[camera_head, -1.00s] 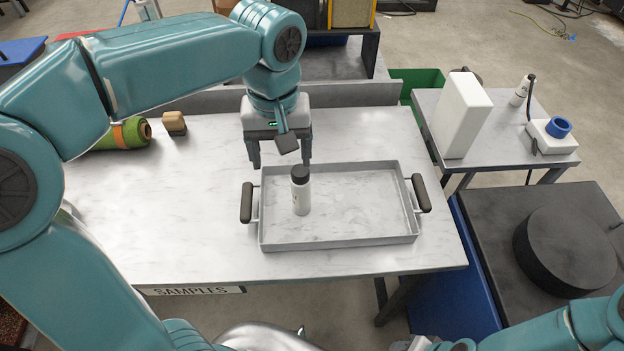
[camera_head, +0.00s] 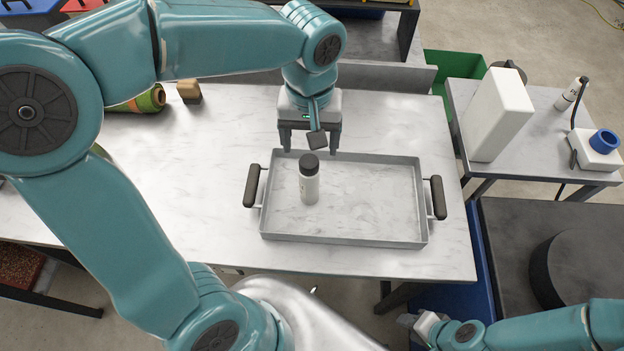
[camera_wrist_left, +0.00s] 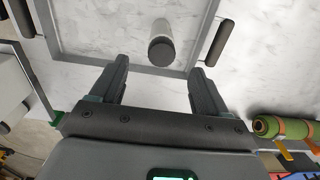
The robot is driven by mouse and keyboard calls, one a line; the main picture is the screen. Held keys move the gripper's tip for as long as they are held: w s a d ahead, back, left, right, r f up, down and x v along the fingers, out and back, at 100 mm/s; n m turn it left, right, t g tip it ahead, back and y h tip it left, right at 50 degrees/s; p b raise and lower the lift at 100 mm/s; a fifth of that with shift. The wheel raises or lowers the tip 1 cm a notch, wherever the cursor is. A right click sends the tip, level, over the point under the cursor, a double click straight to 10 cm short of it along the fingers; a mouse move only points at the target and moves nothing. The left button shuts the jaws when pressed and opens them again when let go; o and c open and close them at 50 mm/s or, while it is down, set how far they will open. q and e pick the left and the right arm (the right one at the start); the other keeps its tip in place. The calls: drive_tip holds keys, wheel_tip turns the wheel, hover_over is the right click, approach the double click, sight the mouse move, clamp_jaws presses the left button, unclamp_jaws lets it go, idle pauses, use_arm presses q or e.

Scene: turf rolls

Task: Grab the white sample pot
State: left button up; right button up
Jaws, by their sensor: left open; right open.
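The white sample pot (camera_head: 309,188), an upright white bottle with a black cap, stands in the left part of a grey tray (camera_head: 345,241). In the left wrist view the white sample pot (camera_wrist_left: 160,28) lies beyond the fingertips, roughly between their lines, with its dark cap nearest. My left gripper (camera_head: 310,150) is open and empty, behind the pot at the tray's far edge, fingers pointing down. It also shows open in the left wrist view (camera_wrist_left: 158,65). My right gripper (camera_head: 418,324) is low at the bottom right, away from the pot; its fingers are small and hard to make out.
The tray has dark handles (camera_head: 252,186) at both ends. A green roll (camera_head: 140,101) and a tan-topped block (camera_head: 189,92) lie at the back left of the table. A side table at right holds a white box (camera_head: 497,115) and a blue-ringed device (camera_head: 598,148). The table around the tray is clear.

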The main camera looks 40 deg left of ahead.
sight(309, 172)
use_arm(q)
wheel_tip(309, 172, down, 10)
drive_tip(key=shift+s+a+r+p, duration=0.15)
drive_tip(key=shift+p, duration=0.25)
drive_tip(key=shift+f, duration=0.5)
drive_tip(key=shift+r, duration=0.15)
drive_tip(key=shift+c, duration=0.5)
clamp_jaws()
